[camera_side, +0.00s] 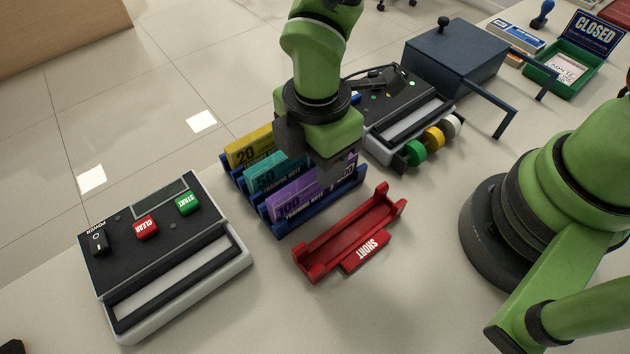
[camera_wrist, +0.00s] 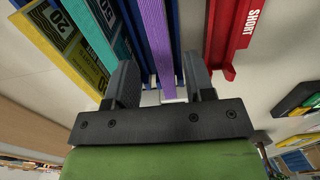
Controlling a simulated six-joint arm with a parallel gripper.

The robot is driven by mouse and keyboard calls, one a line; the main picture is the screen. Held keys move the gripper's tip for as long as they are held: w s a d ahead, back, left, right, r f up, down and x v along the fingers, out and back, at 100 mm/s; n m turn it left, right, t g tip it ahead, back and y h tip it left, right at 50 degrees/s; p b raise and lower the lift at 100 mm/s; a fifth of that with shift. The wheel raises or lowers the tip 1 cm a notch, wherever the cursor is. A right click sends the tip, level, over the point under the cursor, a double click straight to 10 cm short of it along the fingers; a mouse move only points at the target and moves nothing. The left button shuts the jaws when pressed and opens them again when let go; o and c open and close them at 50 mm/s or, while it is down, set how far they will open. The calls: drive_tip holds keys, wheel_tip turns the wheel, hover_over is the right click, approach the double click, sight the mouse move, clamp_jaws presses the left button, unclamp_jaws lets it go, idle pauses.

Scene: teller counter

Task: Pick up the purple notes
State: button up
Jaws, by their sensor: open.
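The purple notes (camera_side: 296,199), marked 100, stand upright in a blue rack (camera_side: 284,229), in the slot nearest the red tray. They also show as a purple strip in the wrist view (camera_wrist: 154,38). My gripper (camera_wrist: 158,82) is open over the rack, with one finger on each side of the purple strip. I cannot tell whether a finger touches the notes. Teal notes (camera_side: 268,172) marked 50 and yellow notes (camera_side: 250,150) marked 20 stand in the slots behind.
A red tray (camera_side: 345,239) labelled SHORT lies empty beside the rack. A counting machine (camera_side: 165,250) stands to the left, another machine (camera_side: 400,112) behind right. Beyond are a dark blue box (camera_side: 455,62) and a green tray (camera_side: 563,88).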

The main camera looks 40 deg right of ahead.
sight(315, 174)
drive_tip(key=f, duration=0.5)
drive_tip(key=shift+s+a+f, duration=0.1)
drive_tip(key=shift+a, duration=0.1)
clamp_jaws()
